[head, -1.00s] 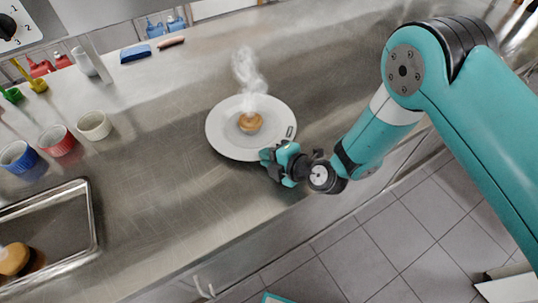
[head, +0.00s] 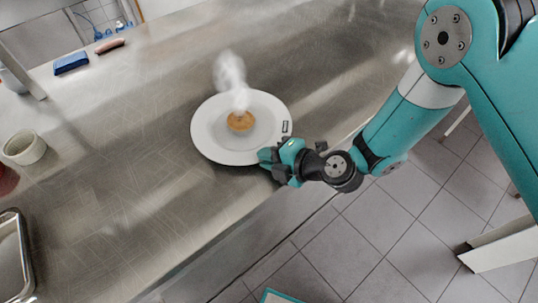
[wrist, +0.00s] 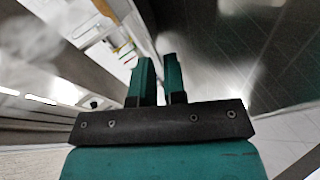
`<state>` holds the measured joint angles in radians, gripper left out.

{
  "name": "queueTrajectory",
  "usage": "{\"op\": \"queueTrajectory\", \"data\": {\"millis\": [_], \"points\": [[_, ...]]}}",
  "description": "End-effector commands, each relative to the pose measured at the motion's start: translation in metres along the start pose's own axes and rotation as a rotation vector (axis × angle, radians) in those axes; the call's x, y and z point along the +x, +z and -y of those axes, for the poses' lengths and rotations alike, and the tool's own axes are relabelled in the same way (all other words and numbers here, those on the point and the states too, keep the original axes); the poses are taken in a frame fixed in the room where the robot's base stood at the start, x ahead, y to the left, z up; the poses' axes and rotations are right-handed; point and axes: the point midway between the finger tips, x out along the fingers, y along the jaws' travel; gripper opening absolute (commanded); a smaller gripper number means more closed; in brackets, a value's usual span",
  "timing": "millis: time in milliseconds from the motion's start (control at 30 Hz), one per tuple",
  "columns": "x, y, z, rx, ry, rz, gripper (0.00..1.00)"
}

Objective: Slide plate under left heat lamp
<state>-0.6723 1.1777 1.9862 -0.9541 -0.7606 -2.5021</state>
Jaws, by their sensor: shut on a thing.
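A white round plate (head: 211,136) lies on the steel counter in the head view, with a brown bun-like piece of food (head: 240,121) in its middle. Pale steam rises from the food. A small dark-framed mark shows on the plate's right rim. My gripper (head: 267,157) is shut on the near right rim of the plate. In the wrist view my gripper's two teal fingers (wrist: 160,78) stand close together; the rim between them is not clear there. No heat lamp can be made out in these views.
The steel counter (head: 130,130) is clear to the right of and behind the plate. A white cup (head: 24,148) and a metal tray's edge (head: 20,250) are at far left. A blue sponge-like block (head: 71,63) lies at the back left. Tiled floor (head: 420,230) lies in front.

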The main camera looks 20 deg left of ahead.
Motion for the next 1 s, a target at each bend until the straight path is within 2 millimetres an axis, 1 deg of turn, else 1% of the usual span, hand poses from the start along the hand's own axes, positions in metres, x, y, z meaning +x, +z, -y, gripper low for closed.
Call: {"op": "queueTrajectory", "data": {"millis": [33,500,533,633,1000], "points": [[-0.0003,-0.0002,0.0049,0.005,-0.007,-0.003,0.0],[-0.0022,-0.0024,0.0044,0.0,-0.009,-0.013,0.0],[-0.0021,-0.0023,0.0044,0.0,-0.009,-0.013,0.19],[-0.002,-0.0023,0.004,-0.001,-0.008,-0.013,0.41],[-0.0017,-0.0025,0.0063,-0.005,-0.013,-0.013,0.41]]}}
